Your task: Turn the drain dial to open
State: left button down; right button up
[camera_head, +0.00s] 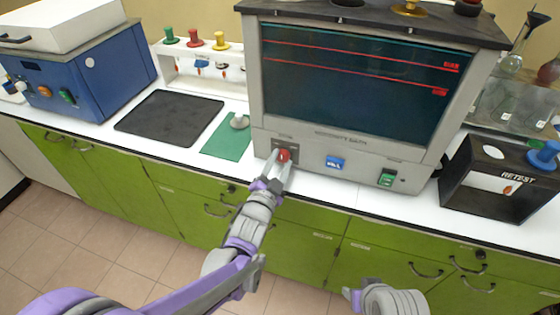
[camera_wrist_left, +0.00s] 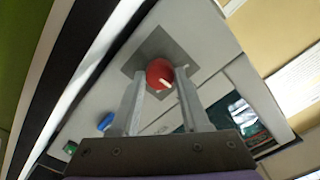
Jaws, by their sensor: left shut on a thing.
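The red drain dial (camera_head: 284,155) is on the lower left front panel of the large grey viscosity bath (camera_head: 350,155). My left gripper (camera_head: 280,160) is at the dial with a finger on each side. In the left wrist view the red dial (camera_wrist_left: 160,74) shows a white pointer mark and sits between the fingertips of my left gripper (camera_wrist_left: 160,82), which is shut on it. Any dial lettering is too small to read. My right gripper (camera_head: 352,297) is low at the bottom right, in front of the cabinets and empty of anything visible; its fingers are mostly hidden.
A green mat (camera_head: 226,140) and black tray (camera_head: 170,117) lie to the left. A black RETEST box (camera_head: 490,190) stands at the right. Green cabinets (camera_head: 310,215) are below the counter.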

pick_arm(q)
jog(key=m+p, duration=0.1)
jog(key=m, duration=0.4)
jog(key=shift+m, duration=0.3)
jog(key=shift+m+p, duration=0.3)
jog(key=shift+m, duration=1.8)
jog(key=shift+c, duration=1.9)
grip_release()
jog(key=shift+s, duration=0.1)
jog(key=v, duration=1)
jog(key=shift+s+a, duration=0.15)
jog(key=shift+s, duration=0.2)
